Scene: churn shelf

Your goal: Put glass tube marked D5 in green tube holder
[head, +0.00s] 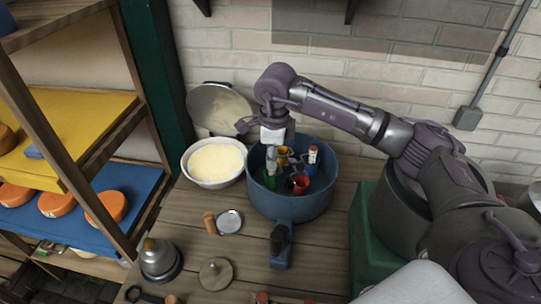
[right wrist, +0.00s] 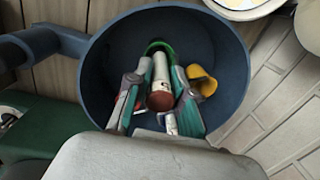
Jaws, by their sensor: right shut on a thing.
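My right gripper (head: 272,156) reaches down into the blue pot (head: 292,206). In the right wrist view the right gripper (right wrist: 161,72) is shut on a glass tube (right wrist: 160,98) with a dark red cap and a white label. Its marking cannot be read. The green tube holder (head: 270,183) stands at the pot's left. In the right wrist view the green holder's rim (right wrist: 158,46) shows around the tube's far end. I cannot tell whether the tube is inside it or above it. My left gripper is not in view.
A yellow holder (head: 283,151), a red holder (head: 300,185) and a blue holder (head: 311,169) with a red-capped tube (head: 313,151) crowd the pot. A white bowl (head: 214,184) stands close left. The pot's wall surrounds the gripper.

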